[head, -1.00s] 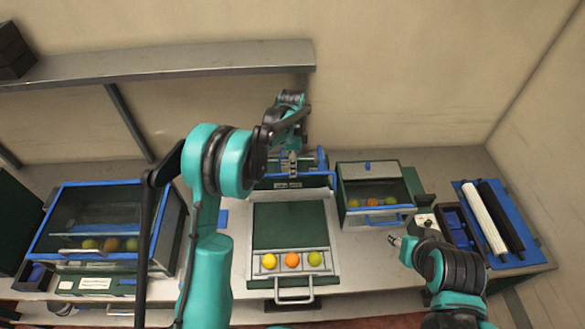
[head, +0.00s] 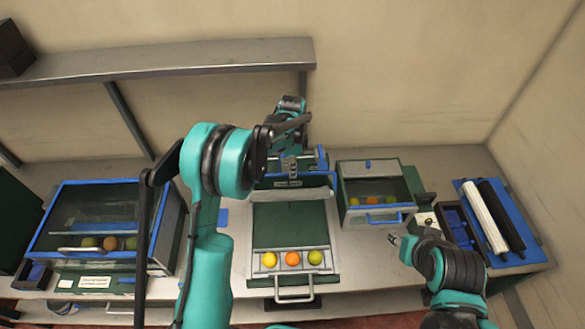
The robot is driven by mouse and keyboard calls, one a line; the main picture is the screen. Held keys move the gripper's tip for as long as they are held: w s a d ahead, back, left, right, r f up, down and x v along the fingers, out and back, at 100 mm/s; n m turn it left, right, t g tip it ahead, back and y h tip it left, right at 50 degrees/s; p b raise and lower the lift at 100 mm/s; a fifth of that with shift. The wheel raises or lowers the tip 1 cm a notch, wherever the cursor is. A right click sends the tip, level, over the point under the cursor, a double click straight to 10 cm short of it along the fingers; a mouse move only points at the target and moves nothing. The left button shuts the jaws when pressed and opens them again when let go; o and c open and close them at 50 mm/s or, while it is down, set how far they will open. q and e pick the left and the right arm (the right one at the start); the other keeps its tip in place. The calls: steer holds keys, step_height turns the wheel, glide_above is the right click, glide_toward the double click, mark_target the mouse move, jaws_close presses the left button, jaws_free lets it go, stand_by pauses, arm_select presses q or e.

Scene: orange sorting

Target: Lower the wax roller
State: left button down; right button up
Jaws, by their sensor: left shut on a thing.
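My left gripper (head: 291,168) reaches down over the back of the central machine. It is shut on a small part at the blue-trimmed roller unit (head: 320,180), which I take to be the wax roller's handle; the fingers largely hide it. A pale roller-like bar (head: 290,195) lies across the unit's front, just above the green bed (head: 290,226). A yellow fruit (head: 269,259), an orange fruit (head: 292,258) and a green fruit (head: 315,257) sit in a row at the bed's front. My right gripper (head: 393,239) is apart at the right; its jaws are too small to read.
A glass-topped case (head: 105,183) with fruit stands left. A smaller green case (head: 345,187) with fruit stands right of the machine. A blue board (head: 510,262) holds a white roller (head: 483,218) and a black roller (head: 503,215) at far right. A shelf (head: 160,62) runs behind.

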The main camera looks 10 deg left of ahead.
arm_select(q)
steer(key=s+d+f+t+y+b, duration=0.1)
steer(key=s+d+f+t+b, duration=0.2)
steer(key=s+f+t+b, duration=0.3)
steer(key=s+f+b, duration=0.4)
steer(key=f+b, duration=0.1)
steer(key=b, duration=0.2)
steer(key=shift+s+f+y+b, duration=0.15)
steer(key=shift+s+y+b, duration=0.15)
steer(key=shift+b, duration=0.1)
steer(key=c, duration=1.6)
jaws_free()
steer(key=shift+f, duration=0.1)
steer(key=shift+w, duration=0.1)
steer(key=v, duration=1.2)
steer(key=shift+d, duration=0.1)
